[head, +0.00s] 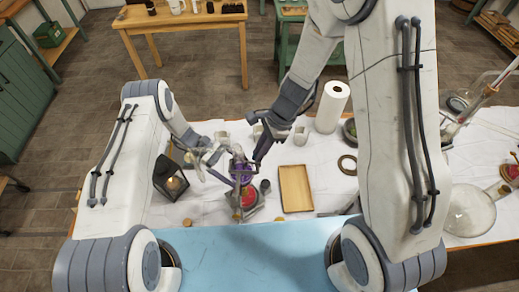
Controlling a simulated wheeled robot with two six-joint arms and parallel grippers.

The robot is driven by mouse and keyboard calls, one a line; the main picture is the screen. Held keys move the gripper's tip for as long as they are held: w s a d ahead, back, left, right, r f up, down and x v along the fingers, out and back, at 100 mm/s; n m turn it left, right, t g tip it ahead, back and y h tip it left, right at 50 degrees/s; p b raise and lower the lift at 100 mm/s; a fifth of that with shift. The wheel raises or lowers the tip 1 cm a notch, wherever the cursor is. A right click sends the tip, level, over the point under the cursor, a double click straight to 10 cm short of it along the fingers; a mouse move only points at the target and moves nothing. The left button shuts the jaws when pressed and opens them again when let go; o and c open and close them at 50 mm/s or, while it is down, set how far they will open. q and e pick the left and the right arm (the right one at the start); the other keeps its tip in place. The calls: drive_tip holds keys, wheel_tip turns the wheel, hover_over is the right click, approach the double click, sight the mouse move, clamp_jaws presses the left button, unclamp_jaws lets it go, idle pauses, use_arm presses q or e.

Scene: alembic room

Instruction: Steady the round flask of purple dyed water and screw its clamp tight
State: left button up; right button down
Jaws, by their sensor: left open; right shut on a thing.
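The round flask of purple dyed water (243,177) stands on the white-covered table, a little left of the middle of the head view. It is partly hidden by my grippers and by stand parts around it. Its clamp is too small and covered to make out clearly. My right gripper (257,160) is shut at the flask's right side, at its upper part; the exact contact is hard to see. My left gripper (226,172) is open and empty at the flask's left side, close to it and lower in the picture.
A dark lantern (171,178) stands left of the flask. A wooden tray (295,189) lies to the right, with a paper towel roll (332,106) behind it. Small beakers (300,135) stand behind. A large glass flask (469,211) is at far right. A blue surface (250,262) is in front.

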use_arm(q)
drive_tip(key=shift+d+r, duration=0.1)
drive_tip(key=shift+d, duration=0.05)
use_arm(e)
drive_tip(key=c, duration=0.9)
unclamp_jaws()
drive_tip(key=shift+a, duration=0.1)
drive_tip(key=shift+r, duration=0.1)
drive_tip(key=v, duration=1.2)
drive_tip(key=shift+w, duration=0.1)
